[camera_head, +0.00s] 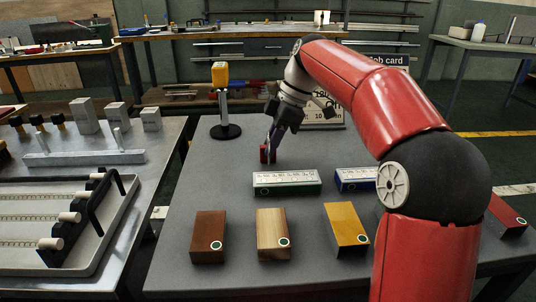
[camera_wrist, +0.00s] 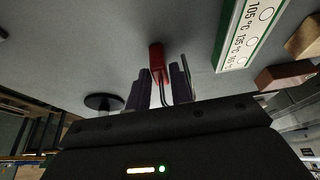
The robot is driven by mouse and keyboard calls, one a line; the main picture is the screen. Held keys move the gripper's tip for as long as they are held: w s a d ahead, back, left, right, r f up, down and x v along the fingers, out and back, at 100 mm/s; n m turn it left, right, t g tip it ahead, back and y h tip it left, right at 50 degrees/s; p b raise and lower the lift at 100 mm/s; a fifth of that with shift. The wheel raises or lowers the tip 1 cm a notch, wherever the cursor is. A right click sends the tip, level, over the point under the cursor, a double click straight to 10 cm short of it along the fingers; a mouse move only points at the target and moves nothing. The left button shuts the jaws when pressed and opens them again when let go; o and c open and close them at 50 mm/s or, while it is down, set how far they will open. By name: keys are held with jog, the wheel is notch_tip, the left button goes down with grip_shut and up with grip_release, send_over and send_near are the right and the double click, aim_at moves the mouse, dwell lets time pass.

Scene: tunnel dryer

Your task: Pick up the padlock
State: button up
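The padlock has a red body (camera_head: 264,154) and a long grey metal shackle. In the head view it is at the tip of my gripper (camera_head: 272,136), over the grey table behind the green-edged block. In the wrist view the red body (camera_wrist: 157,62) is just beyond my gripper (camera_wrist: 163,80). The shackle reaches back toward the palm, with one leg between the two dark fingers and the other by the right finger. The fingers stand apart with a gap between them. I cannot tell whether the padlock touches the table.
A green-edged temperature block (camera_head: 287,182) and a blue-edged one (camera_head: 356,179) are close in front. A yellow device on a black-based stand (camera_head: 225,131) is behind left. The table is clear left of the padlock.

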jog(key=shift+x, duration=1.2)
grip_shut()
notch_tip(320, 180, up, 10)
jog(key=shift+r+p, duration=0.1)
jog(key=shift+p, duration=1.05)
jog(key=shift+a, duration=0.1)
